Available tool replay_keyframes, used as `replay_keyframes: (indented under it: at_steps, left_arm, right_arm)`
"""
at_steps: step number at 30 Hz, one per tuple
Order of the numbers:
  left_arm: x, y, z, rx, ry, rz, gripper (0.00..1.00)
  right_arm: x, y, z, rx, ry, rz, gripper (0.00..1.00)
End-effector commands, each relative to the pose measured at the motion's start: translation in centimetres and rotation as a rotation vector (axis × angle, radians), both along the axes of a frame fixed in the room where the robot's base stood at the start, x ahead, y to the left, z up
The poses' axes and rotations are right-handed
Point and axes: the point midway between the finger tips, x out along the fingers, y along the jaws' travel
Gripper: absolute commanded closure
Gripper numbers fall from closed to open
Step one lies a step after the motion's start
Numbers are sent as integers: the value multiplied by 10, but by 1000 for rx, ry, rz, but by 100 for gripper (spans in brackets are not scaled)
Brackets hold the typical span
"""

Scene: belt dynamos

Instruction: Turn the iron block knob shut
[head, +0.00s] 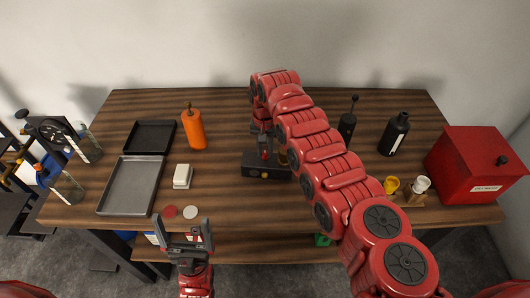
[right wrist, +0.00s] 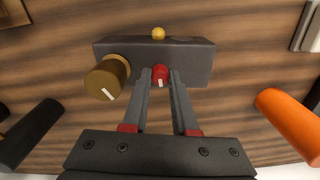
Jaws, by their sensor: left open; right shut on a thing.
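The iron block (head: 252,170) is a dark box on the wooden table, below my right arm in the head view. In the right wrist view the block (right wrist: 195,62) bears a red knob (right wrist: 160,76) with a white mark, a larger brass knob (right wrist: 106,78) with a white mark, and a small yellow ball (right wrist: 158,33) at its far edge. My right gripper (right wrist: 161,80) is shut on the red knob, one finger on each side. My left gripper (head: 186,230) is open and empty at the table's front edge.
An orange bottle (head: 194,130), a white block (head: 182,176) and two trays, one grey (head: 130,186) and one black (head: 150,137), stand left. A black bottle (head: 394,134), yellow and white cups (head: 391,185) and a red box (head: 476,165) stand right.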

Motion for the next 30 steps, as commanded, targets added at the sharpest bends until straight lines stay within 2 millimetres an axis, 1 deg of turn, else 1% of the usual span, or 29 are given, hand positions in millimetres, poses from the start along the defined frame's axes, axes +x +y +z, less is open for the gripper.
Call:
replay_keyframes:
  at_steps: [1,9,15,21,30]
  left_arm:
    - [0,0,-11,0,0,0,0]
    - [0,0,-47,0,0,0,0]
    - [0,0,-69,0,0,0,0]
    - [0,0,-85,0,0,0,0]
    - [0,0,-97,0,0,0,0]
  right_arm:
    - [2,0,-5,1,-5,34,100]
    - [1,-1,-7,-1,-3,281,100]
    - [1,0,-6,0,-5,472,100]
    - [1,0,-4,0,-4,662,100]
    - [0,0,-2,0,-2,947,100]
